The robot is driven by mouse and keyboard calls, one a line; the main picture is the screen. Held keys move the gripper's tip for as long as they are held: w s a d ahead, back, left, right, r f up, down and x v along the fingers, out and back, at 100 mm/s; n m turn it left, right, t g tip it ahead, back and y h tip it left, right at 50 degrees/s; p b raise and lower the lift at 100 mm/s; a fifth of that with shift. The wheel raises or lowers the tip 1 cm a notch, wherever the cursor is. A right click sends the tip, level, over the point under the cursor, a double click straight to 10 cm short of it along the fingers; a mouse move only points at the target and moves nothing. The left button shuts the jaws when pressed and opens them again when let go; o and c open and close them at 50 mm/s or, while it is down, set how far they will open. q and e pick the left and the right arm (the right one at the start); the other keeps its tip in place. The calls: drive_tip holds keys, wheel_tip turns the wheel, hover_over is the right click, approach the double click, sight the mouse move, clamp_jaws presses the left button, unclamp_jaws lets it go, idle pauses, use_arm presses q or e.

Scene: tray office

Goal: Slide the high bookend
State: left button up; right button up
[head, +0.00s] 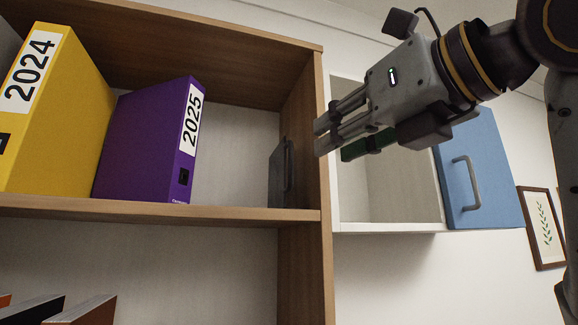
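The high bookend is a dark grey upright plate (280,174) with a handle-like edge. It stands on the upper shelf, close against the right side panel, with bare shelf between it and the purple 2025 binder (150,140). My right gripper (320,137) comes in from the upper right. Its fingers lie close together and look shut, with nothing seen between them. The fingertips overlap the front edge of the side panel in the picture, right of the bookend and apart from it. My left gripper is out of view.
A yellow 2024 binder (52,115) stands left of the purple one on the wooden shelf (150,209). Right of the bookcase hangs a white cabinet (390,227) with a blue door (490,170). A green item (355,149) shows partly behind my gripper. A framed picture (541,228) hangs at right.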

sight(292, 164)
drive_tip(key=p+x, duration=0.1)
drive_tip(key=x, duration=1.1)
drive_tip(key=shift+p, duration=0.4)
drive_tip(key=shift+x, duration=0.85)
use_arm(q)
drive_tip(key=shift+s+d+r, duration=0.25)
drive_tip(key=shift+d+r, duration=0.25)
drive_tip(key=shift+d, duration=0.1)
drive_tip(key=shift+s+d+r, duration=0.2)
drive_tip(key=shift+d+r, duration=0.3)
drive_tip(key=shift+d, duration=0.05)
use_arm(e)
clamp_jaws()
